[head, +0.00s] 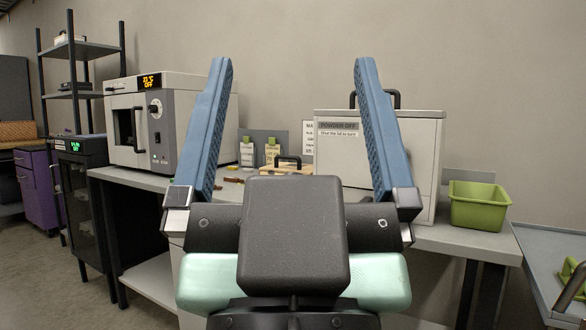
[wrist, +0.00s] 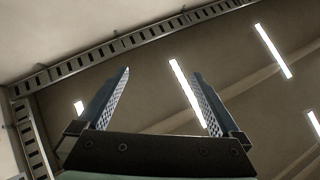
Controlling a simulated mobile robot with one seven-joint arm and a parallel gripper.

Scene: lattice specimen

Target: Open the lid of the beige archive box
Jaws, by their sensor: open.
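My gripper (head: 291,64) is open and empty, its two blue fingers pointing up and spread wide in the head view. It also shows open in the wrist view (wrist: 161,74), against the ceiling. A low beige box (head: 296,170) with a dark handle on top sits on the bench, behind my gripper in the picture; its lower part is hidden, and it looks shut. I cannot tell for sure that it is the archive box. My gripper is apart from it and nearer the camera.
A large pale box (head: 425,155) labelled "POWDER OFF", with a black top handle, stands right of it, partly behind my right finger. A grey oven (head: 127,125) stands left. A green bin (head: 478,208) sits at the bench's right. A grey cart (head: 540,262) is at far right.

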